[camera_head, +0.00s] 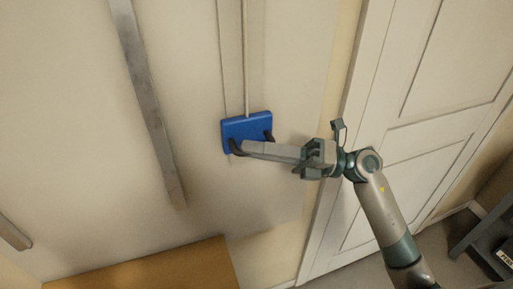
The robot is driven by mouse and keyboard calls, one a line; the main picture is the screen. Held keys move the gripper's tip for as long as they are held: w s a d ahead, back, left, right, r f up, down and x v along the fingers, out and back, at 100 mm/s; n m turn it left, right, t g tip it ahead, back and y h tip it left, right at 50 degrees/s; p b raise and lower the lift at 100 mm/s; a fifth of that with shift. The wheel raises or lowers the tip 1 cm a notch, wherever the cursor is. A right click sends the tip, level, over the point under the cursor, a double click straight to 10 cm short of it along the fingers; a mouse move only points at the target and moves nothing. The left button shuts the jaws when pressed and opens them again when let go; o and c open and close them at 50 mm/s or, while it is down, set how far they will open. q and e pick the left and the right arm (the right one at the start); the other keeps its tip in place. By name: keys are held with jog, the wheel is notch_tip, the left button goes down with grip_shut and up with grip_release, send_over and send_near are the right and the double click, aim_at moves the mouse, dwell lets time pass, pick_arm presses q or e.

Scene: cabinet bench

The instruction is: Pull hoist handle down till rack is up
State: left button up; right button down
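The hoist handle is a blue block (246,127) in the upper middle, in front of a pale wall panel. A thin pale cord (245,60) runs up from it out of the picture. Two dark hook-like parts show at its lower left and right sides. My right gripper (252,146) reaches in from the right, with its long grey part ending at the block's lower edge. It looks close to or touching the block. How far its fingers are apart, and whether they hold the block, is unclear. My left gripper and the rack are not recognisable in view.
A grey metal strip (148,100) runs down the pale wall at left. A brown wooden surface (165,270) lies at the bottom. A white panelled door (415,110) stands at right. A dark shelf unit (485,235) is at the lower right.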

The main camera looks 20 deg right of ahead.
jog(key=shift+r, duration=0.1)
jog(key=shift+f+b, duration=0.8)
jog(key=shift+f, duration=0.05)
jog(key=c, duration=1.8)
grip_release()
jog(key=shift+o, duration=0.2)
